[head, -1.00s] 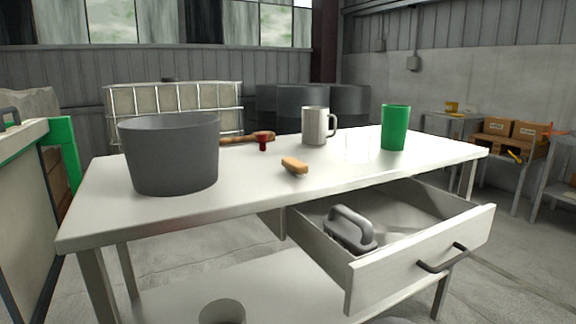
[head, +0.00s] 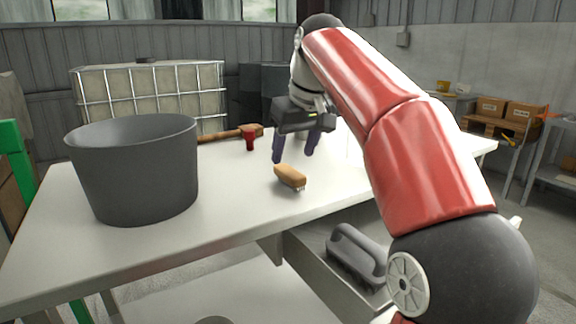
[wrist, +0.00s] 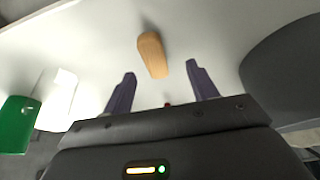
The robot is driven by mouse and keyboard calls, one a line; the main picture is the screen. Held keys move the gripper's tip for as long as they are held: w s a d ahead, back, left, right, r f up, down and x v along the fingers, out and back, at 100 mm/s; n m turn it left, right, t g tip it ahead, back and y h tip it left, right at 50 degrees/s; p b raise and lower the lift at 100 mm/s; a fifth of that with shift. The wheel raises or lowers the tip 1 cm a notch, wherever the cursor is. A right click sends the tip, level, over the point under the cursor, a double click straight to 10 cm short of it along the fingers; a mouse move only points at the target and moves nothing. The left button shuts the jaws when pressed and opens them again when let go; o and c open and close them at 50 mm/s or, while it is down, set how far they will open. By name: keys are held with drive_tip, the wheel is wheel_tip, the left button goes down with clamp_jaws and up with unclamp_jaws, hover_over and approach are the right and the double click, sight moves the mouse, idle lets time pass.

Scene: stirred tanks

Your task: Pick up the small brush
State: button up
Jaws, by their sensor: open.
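The small brush (head: 290,177) has a tan wooden back and lies on the white table (head: 240,215), near its front edge. It also shows in the wrist view (wrist: 152,55), ahead of and between my fingers, touching neither. My gripper (head: 294,158) is open and empty, with its two dark fingers pointing down just behind the brush in the head view. Both fingers also show in the wrist view (wrist: 162,82).
A large grey bucket (head: 135,172) stands left of the brush. A wooden-handled hammer (head: 225,135) and a small red object (head: 250,138) lie behind. The open drawer below holds a grey-handled tool (head: 355,255).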

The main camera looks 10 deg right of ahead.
sight(291, 171)
drive_tip(key=shift+w+d+r, duration=0.2)
drive_tip(key=shift+w+d, duration=0.15)
drive_tip(key=shift+w, duration=0.1)
drive_tip(key=shift+w+f, duration=0.25)
drive_tip(key=shift+f, duration=0.05)
drive_tip(key=b+x, duration=0.2)
drive_tip(key=x, duration=0.4)
drive_tip(key=shift+f, duration=0.45)
drive_tip(key=shift+c, duration=0.5)
drive_tip(key=c, duration=1)
